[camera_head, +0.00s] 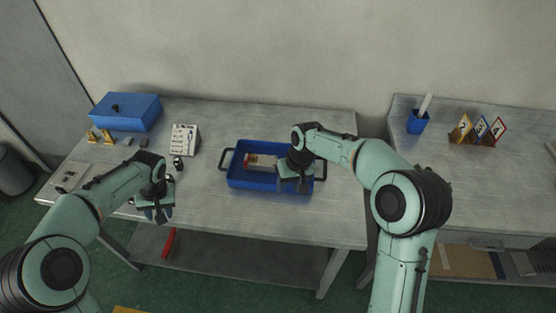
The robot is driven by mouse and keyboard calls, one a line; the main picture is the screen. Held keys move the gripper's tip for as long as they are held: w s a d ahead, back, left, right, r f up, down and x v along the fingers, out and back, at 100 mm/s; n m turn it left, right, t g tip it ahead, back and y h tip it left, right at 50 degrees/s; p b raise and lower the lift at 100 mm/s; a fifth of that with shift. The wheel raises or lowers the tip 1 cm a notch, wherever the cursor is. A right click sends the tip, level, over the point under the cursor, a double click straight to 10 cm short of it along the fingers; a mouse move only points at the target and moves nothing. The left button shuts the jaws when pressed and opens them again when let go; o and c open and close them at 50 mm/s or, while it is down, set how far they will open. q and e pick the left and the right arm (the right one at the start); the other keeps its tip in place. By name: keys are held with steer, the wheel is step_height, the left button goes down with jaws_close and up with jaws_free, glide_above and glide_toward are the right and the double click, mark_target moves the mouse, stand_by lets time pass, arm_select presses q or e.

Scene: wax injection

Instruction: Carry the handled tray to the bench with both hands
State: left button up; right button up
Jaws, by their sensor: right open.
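The blue handled tray (240,183) sits on the grey table, with a dark handle at its left end (224,161) and another at its right end (321,171). A pale and red item (262,161) lies inside it. My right gripper (295,182) is open over the right part of the tray and hides some of its inside; I cannot tell whether it touches the tray. My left gripper (155,212) is at the table's front edge, left of the tray and apart from it. Its fingers are too small and dark to read.
A blue box (126,111), brass pieces (100,137) and a white printed card (185,139) stand on the left of the table. A second bench (470,185) at right, beyond a gap, holds a blue cup (417,123) and numbered cards (480,128); its middle is clear.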

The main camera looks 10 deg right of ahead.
step_height(320, 180, up, 11)
steer(key=d, duration=0.2)
steer(key=shift+s+d, duration=0.25)
steer(key=shift+d, duration=0.05)
